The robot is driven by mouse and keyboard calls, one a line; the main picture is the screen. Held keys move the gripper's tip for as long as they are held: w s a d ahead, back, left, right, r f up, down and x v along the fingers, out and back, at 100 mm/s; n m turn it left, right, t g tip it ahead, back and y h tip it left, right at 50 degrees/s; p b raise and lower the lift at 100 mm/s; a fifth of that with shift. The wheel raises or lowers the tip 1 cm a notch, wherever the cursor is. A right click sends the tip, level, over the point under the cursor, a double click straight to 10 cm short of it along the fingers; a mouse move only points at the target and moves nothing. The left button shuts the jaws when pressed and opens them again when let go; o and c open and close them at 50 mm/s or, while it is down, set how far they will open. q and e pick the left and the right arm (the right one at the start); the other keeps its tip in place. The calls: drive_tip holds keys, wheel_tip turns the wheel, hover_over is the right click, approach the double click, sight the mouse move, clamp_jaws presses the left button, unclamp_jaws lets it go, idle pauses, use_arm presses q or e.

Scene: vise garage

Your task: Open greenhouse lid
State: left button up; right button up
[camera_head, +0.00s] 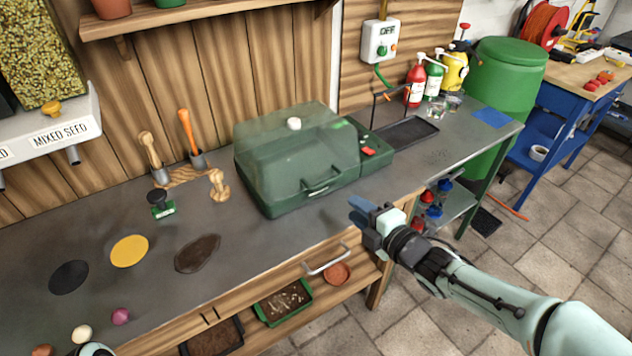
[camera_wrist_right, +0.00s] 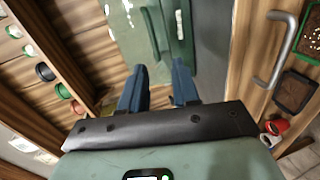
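The greenhouse (camera_head: 298,190) is a green box with a see-through green lid (camera_head: 285,150) on the grey bench. The lid is down on the base. My left gripper is out of view.
A control panel with a red button (camera_head: 368,151) adjoins the greenhouse's right side. A dark tray (camera_head: 405,132) lies farther right. A drawer handle (camera_head: 327,260) juts from the bench front below my right gripper.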

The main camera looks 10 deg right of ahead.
sight(326, 183)
use_arm(q)
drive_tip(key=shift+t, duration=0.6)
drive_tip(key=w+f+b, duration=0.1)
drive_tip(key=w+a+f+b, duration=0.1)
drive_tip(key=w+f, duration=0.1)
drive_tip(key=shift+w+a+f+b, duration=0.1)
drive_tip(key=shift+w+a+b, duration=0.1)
drive_tip(key=shift+b, duration=0.15)
use_arm(e)
drive_tip(key=shift+n, duration=0.3)
drive_tip(key=x, duration=0.8)
drive_tip(key=r+x, duration=0.1)
drive_tip(key=x, duration=0.4)
drive_tip(key=shift+a+r, duration=0.1)
drive_tip(key=shift+a, duration=0.05)
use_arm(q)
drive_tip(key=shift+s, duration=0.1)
use_arm(e)
clamp_jaws()
